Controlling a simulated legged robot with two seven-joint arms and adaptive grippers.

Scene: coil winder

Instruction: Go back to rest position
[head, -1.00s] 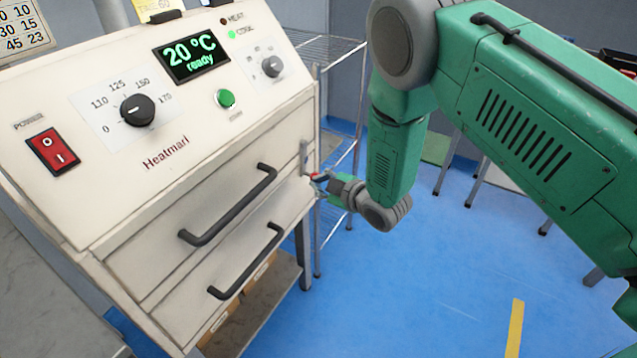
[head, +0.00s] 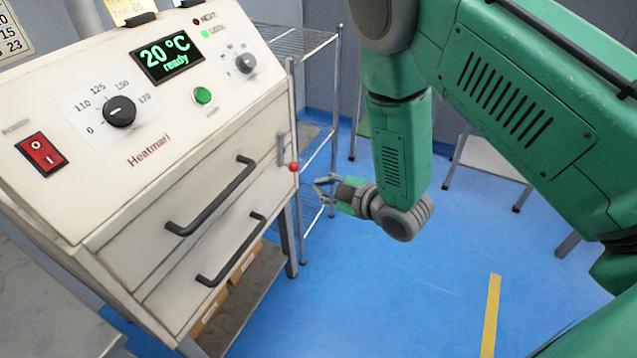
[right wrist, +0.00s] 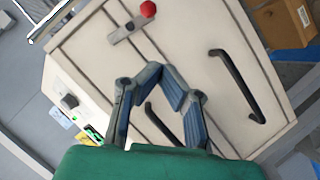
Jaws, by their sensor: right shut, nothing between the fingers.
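My right gripper (head: 320,190) is at the middle of the head view, to the right of the cream Heatmari machine (head: 130,190). It is shut and empty, and apart from the machine. In the right wrist view its fingers (right wrist: 172,92) point at the machine's panel. A lever with a red ball knob (head: 294,167) stands on the machine's right edge, just left of the gripper; the red knob also shows in the right wrist view (right wrist: 148,9). The display (head: 168,58) reads 20 °C ready. My left gripper is not in view.
Two dark handles, an upper one (head: 212,199) and a lower one (head: 233,251), stick out from the machine's front. A wire shelf (head: 300,42) stands behind. Cardboard boxes (head: 245,262) sit below the machine. Blue floor (head: 420,290) is clear to the right.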

